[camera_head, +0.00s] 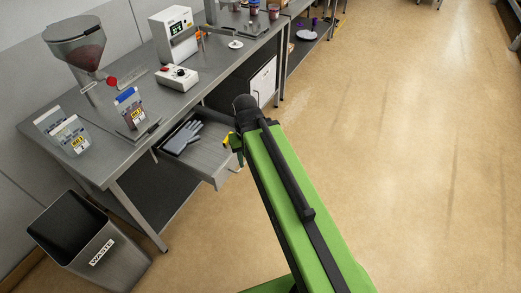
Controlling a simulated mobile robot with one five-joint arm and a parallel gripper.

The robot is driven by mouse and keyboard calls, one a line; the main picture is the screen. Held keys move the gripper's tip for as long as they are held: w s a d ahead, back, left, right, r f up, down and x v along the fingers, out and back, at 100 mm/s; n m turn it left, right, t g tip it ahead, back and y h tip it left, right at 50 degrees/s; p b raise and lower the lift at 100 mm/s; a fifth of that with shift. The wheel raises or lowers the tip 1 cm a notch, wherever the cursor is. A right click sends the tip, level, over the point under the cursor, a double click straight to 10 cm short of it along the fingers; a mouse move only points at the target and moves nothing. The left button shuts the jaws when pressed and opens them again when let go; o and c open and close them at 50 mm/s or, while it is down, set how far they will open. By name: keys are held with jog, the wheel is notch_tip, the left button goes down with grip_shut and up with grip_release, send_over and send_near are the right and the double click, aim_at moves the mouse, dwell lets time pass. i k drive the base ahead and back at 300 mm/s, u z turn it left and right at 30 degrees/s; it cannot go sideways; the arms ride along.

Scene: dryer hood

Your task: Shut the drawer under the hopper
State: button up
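The drawer (208,158) under the bench is pulled out, below the hopper side of the worktop. Grey gloves (183,138) lie inside it. The hopper (76,43) stands on the bench at the upper left, with dark contents and a red knob. My green arm reaches up from the bottom of the picture to the drawer's right side. My gripper (234,146) is at the arm's far end, close to the drawer's outer end. The arm covers most of it, so I cannot tell whether it touches the drawer or whether its fingers are open.
The steel bench (110,150) carries bags (130,107), a control box (177,77) and a white device (174,36). A waste bin (90,245) stands at the lower left, near the bench leg. The tan floor (420,140) to the right is clear.

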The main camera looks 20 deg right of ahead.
aim_at(206, 158)
jog(key=z, duration=0.05)
jog(key=i, duration=1)
jog(key=z, duration=0.25)
jog(key=k, duration=0.6)
jog(key=u, duration=1.4)
jog(key=i, duration=0.5)
jog(key=z, duration=0.15)
